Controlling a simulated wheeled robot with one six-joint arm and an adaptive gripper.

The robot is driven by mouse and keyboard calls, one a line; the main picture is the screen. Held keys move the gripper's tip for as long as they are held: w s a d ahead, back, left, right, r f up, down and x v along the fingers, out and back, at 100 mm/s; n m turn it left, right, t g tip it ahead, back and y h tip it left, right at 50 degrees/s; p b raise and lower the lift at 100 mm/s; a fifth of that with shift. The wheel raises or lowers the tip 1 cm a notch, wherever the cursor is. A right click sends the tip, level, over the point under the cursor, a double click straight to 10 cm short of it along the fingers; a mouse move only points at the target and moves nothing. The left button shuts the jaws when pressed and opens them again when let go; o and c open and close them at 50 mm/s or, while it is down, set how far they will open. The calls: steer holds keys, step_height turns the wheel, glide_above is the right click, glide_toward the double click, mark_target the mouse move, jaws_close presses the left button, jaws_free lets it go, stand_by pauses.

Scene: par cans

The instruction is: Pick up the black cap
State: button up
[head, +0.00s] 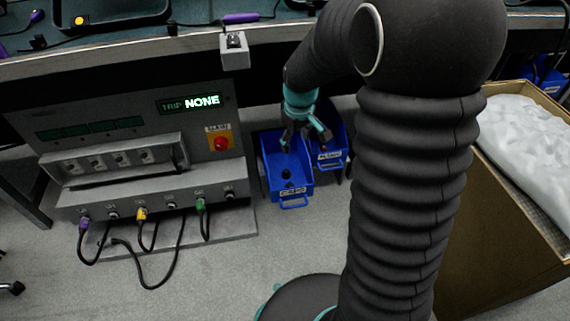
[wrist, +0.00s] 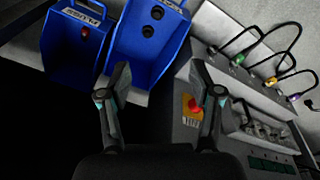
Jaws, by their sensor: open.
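Two small round black caps (head: 287,174) lie in the front blue bin (head: 303,181), near its labelled end. In the wrist view the two caps (wrist: 148,31) show at the top, inside the same bin (wrist: 132,62). My gripper (head: 305,134) is over the far part of the bins in the head view, above and beyond the caps. In the wrist view my gripper (wrist: 160,68) has its two fingers spread apart, with nothing between them. The caps are beyond the fingertips, not touched.
A second blue bin (head: 336,158) with a red item (wrist: 85,31) stands beside the first. A grey panel with a red button (head: 221,143) and plugged cables stands to the left. A workbench edge (head: 130,50) runs behind. A cardboard box (head: 490,220) stands at right.

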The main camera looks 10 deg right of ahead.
steer(key=w+f+n+g+p, duration=0.1)
steer(key=w+f+p, duration=0.15)
steer(key=f, duration=0.45)
steer(key=w+f+n+g+p, duration=0.1)
steer(key=w+f+n, duration=0.1)
steer(key=w+f, duration=0.35)
glide_above(290, 184)
step_height(290, 184, down, 10)
steer(key=shift+w+a+r+b, duration=0.1)
steer(key=shift+w+a+b, duration=0.05)
steer(key=shift+b, duration=0.3)
steer(key=shift+f, duration=2.75)
steer(key=c, duration=0.8)
